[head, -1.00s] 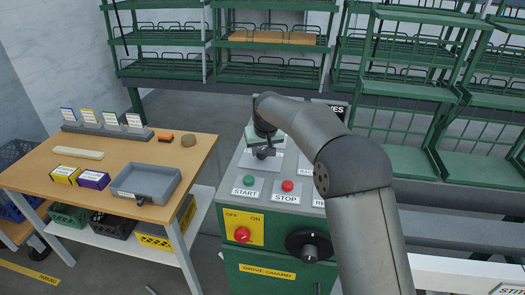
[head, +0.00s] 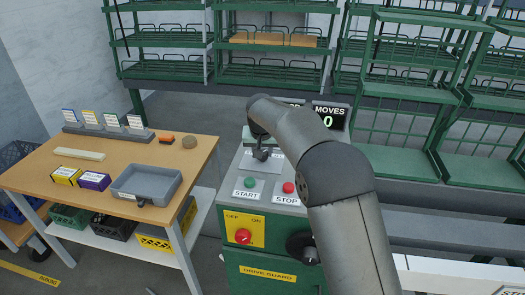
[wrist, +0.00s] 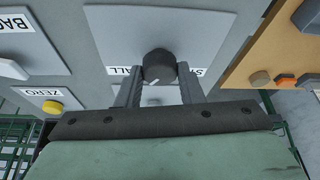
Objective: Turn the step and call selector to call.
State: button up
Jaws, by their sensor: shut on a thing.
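The step and call selector is a dark round knob (wrist: 159,66) on a pale plate (wrist: 110,35) on the console top. My gripper (wrist: 158,90) is shut on it, one finger on each side. The knob's plate has two upside-down labels in the wrist view, partly hidden by the fingers; the left one (wrist: 121,71) ends in "ALL". A short white mark shows on the knob's near edge, but I cannot tell which label it points to. In the head view my gripper (head: 261,153) is small and dark over the plate, below my arm.
The green START button (head: 250,183) and red STOP button (head: 288,187) sit just in front. A red switch (head: 243,236) on a yellow plate and a black dial (head: 303,247), partly behind my arm, are below. A display (head: 328,118) reads MOVES 0. A wooden table (head: 100,185) stands left.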

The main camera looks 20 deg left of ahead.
jog(key=o, duration=1)
jog(key=b+v, duration=0.1)
jog(key=v, duration=1.6)
jog(key=shift+s+r, duration=0.15)
jog(key=shift+d, duration=0.1)
